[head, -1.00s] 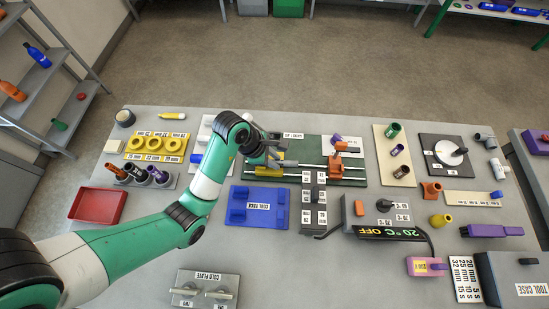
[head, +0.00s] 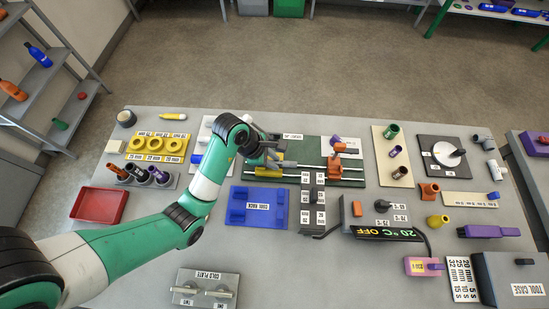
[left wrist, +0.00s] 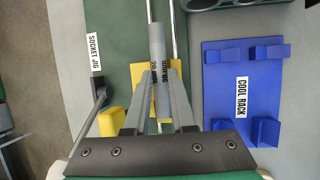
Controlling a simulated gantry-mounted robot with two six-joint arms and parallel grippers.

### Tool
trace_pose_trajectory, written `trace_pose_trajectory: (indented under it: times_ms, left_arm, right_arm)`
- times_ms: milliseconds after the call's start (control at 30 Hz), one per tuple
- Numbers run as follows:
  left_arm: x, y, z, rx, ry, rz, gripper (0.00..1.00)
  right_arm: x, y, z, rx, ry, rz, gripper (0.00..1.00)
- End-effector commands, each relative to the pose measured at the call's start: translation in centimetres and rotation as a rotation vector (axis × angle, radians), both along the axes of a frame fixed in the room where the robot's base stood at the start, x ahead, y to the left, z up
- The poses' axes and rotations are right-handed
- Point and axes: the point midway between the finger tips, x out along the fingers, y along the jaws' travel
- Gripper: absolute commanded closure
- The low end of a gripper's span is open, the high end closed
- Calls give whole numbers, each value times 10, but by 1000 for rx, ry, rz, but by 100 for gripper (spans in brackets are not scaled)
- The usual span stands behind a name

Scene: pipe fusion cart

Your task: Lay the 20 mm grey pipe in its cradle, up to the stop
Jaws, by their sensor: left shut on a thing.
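The grey pipe (left wrist: 157,42), with a printed label reading 20 mm, is held between the fingers of my left gripper (left wrist: 160,78). In the left wrist view it points away from the gripper, above the green board. A yellow cradle block (left wrist: 138,76) shows under and beside the pipe, and another yellow block (left wrist: 112,121) is nearer the gripper. I cannot tell whether the pipe touches the cradle. In the head view my left gripper (head: 272,150) is over the yellow part at the left of the green board (head: 312,149), hiding most of the pipe. My right gripper is not in view.
Two rails (head: 315,166) run along the board to an orange clamp (head: 335,163) at its right. The blue cool rack (head: 257,206) lies in front of the board. A grey heater box (head: 380,214) stands front right. Bare table lies in front of the cool rack.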

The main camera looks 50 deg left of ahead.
Motion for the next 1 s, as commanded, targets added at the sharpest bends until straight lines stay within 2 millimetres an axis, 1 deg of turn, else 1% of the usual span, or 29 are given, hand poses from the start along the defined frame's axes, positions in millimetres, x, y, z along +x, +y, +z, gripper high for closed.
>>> trace_pose_trajectory:
  times_ms: [33, 1000]
  left_arm:
    - [-4, 2, -7, 4, 20, 7, 100]
    - [-7, 4, -6, 4, 22, 6, 100]
  right_arm:
    - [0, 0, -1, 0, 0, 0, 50]
    - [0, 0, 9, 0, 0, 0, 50]
